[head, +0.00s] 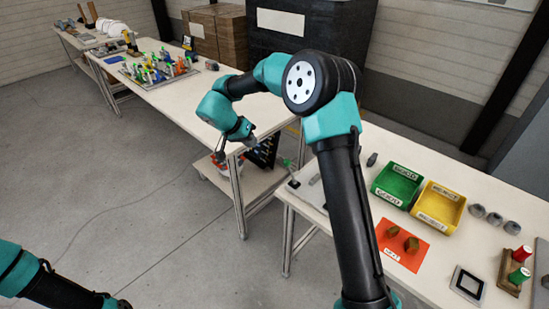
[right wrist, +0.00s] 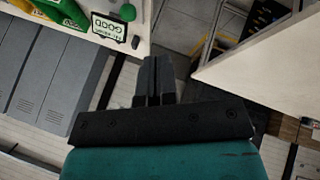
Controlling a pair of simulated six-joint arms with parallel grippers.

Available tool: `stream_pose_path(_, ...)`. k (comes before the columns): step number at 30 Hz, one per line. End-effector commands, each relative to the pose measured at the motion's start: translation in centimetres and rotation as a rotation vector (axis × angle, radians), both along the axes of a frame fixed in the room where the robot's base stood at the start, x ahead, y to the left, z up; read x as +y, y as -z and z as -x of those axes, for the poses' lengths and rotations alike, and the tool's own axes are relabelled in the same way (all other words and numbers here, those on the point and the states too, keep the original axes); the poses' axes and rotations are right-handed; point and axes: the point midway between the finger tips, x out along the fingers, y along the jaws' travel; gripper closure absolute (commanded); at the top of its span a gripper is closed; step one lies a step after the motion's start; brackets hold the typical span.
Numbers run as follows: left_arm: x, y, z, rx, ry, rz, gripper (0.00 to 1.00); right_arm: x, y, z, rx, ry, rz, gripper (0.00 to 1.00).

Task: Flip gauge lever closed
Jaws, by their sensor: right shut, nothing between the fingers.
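A small lever with a green tip (head: 288,163) stands on a dark base at the left end of the right-hand table. I cannot tell for sure that it is the gauge lever, or whether it is open or closed. My right gripper (head: 221,154) hangs beyond that table's left end, apart from the lever. In the right wrist view my right gripper (right wrist: 152,62) is shut with nothing between its fingers.
A green bin (head: 397,184), a yellow bin (head: 438,207) and an orange mat (head: 403,247) lie on the right-hand table (head: 344,222). A second table (head: 206,87) with a crowded tray stands at the back. There is open floor between the tables.

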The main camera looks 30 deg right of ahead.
Motion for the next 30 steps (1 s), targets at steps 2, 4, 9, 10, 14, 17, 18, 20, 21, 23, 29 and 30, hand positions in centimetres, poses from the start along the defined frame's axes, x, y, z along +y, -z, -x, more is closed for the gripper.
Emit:
stream_pose_path(2, 0.0, 0.0, 0.0, 0.000, 0.000, 0.000, 0.57, -0.1, 0.1, 0.0, 0.000, 0.000, 0.000, 1.00)
stream_pose_path(4, 0.0, 0.0, 0.0, 0.000, 0.000, 0.000, 0.57, -0.3, 0.4, 0.0, 0.001, 0.001, 0.000, 1.00)
stream_pose_path(9, 0.0, 0.0, 0.0, 0.000, 0.000, 0.000, 0.57, -1.2, 1.7, 0.1, 0.001, 0.002, 0.001, 1.00)
stream_pose_path(10, 0.0, 0.0, 0.0, 0.000, 0.000, 0.000, 0.57, -1.5, 2.0, 0.2, 0.001, 0.002, 0.001, 1.00)
stream_pose_path(14, 0.0, 0.0, 0.0, 0.000, 0.000, 0.000, 0.57, -2.7, 3.7, 0.3, 0.002, 0.003, -0.001, 1.00)
stream_pose_path(17, 0.0, 0.0, 0.0, 0.000, 0.000, 0.000, 0.57, -3.6, 5.1, 0.4, 0.002, 0.003, 0.000, 1.00)
stream_pose_path(18, 0.0, 0.0, 0.0, 0.000, 0.000, 0.000, 0.57, -4.0, 5.7, 0.4, 0.002, 0.002, 0.000, 1.00)
stream_pose_path(20, 0.0, 0.0, 0.0, 0.000, 0.000, 0.000, 0.57, -4.7, 6.5, 0.5, 0.003, 0.003, 0.000, 1.00)
stream_pose_path(21, 0.0, 0.0, 0.0, 0.000, 0.000, 0.000, 0.57, -5.0, 7.0, 0.5, 0.002, 0.003, -0.001, 1.00)
stream_pose_path(23, 0.0, 0.0, 0.0, 0.000, 0.000, 0.000, 0.57, -5.6, 7.9, 0.6, 0.003, 0.003, 0.000, 1.00)
stream_pose_path(29, 0.0, 0.0, 0.0, 0.000, 0.000, 0.000, 0.57, -7.7, 8.5, 2.4, 0.000, 0.004, -0.001, 1.00)
stream_pose_path(30, 0.0, 0.0, 0.0, 0.000, 0.000, 0.000, 0.57, -8.0, 8.6, 2.7, 0.000, 0.003, -0.001, 1.00)
